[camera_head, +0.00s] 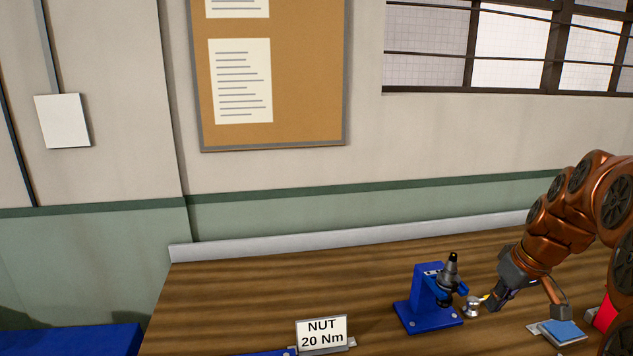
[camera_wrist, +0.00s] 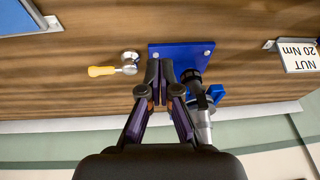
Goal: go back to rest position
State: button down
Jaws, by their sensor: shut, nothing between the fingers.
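My gripper (camera_head: 492,304) reaches in from the right over the wooden bench in the head view. In the wrist view my gripper (camera_wrist: 159,66) is shut, with its fingertips together and nothing between them. Its tips appear over the edge of the blue base of a fixture (camera_wrist: 158,51). In the head view that blue fixture (camera_head: 428,290), which carries a black and grey tool, stands just left of my gripper. A small metal piece with a yellow handle (camera_wrist: 103,71) lies beside the fingers in the wrist view. Whether the fingers touch the fixture I cannot tell.
A sign reading "NUT 20 Nm" (camera_head: 322,333) stands at the bench front. A blue pad on a grey plate (camera_head: 562,330) and a red object (camera_head: 605,313) lie below my arm. The bench (camera_head: 250,290) is clear at the left. A wall runs behind it.

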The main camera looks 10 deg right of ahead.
jog(key=s+a+f+g, duration=0.1)
jog(key=s+a, duration=0.4)
jog(key=a, duration=0.2)
jog(key=s+a+f+g, duration=0.1)
jog(key=s+a, duration=0.5)
jog(key=a, duration=0.1)
jog(key=s+a+f+g+p, duration=0.1)
jog(key=s+a+g, duration=0.1)
jog(key=s+a, duration=0.4)
jog(key=shift+a+f+m, duration=0.1)
jog(key=shift+a+m, duration=0.2)
jog(key=shift+a, duration=0.2)
jog(key=s+a+f+g+h, duration=0.1)
jog(key=s+a+f, duration=0.1)
jog(key=s, duration=0.7)
jog(key=shift+f+m+p, duration=0.2)
jog(key=shift+m+p, duration=0.1)
jog(key=shift+s, duration=0.1)
